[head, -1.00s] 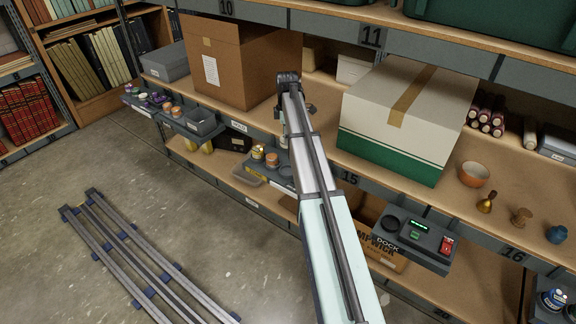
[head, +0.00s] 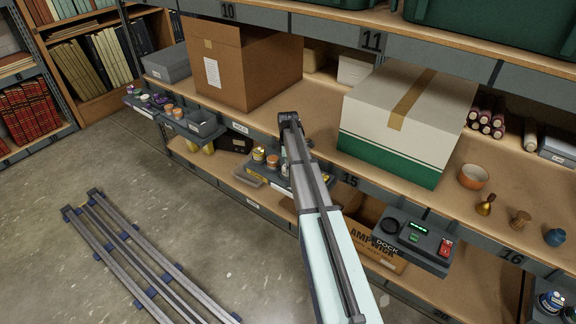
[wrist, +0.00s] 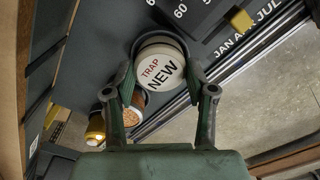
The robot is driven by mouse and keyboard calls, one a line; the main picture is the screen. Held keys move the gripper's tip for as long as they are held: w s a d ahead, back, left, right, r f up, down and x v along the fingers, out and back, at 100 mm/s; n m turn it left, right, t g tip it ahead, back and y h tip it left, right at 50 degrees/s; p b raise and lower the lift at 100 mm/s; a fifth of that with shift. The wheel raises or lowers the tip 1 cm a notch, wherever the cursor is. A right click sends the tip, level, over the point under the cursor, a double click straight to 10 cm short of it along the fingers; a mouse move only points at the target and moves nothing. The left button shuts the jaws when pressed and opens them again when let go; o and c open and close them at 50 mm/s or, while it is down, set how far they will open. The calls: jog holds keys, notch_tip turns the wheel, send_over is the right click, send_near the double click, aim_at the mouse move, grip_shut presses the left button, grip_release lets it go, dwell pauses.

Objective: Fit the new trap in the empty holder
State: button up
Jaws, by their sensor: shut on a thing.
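The new trap (wrist: 160,69), a round piece with a white top marked "TRAP NEW", is between the fingers of my gripper (wrist: 160,84) in the wrist view. My gripper is shut on it, one finger on each side. A dark curved rim (wrist: 185,46) shows around the far side of the trap, over a grey tray (wrist: 95,45). I cannot tell whether the trap sits inside this rim or above it. In the head view my arm hides the trap and gripper.
Beside the trap are a jar of orange-brown pellets (wrist: 134,113) and a yellow-banded jar (wrist: 96,127). A dark block marked 60 (wrist: 190,14) and a strip of month names (wrist: 247,35) lie beyond. A cardboard box (head: 240,65) and white-green box (head: 400,125) stand on the shelf above.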

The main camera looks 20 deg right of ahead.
jog(key=shift+f, duration=0.25)
jog(key=shift+f, duration=0.15)
jog(key=o, duration=1.1)
jog(key=shift+c, duration=0.2)
notch_tip(320, 180, up, 13)
jog(key=b, duration=0.1)
jog(key=shift+f, duration=0.15)
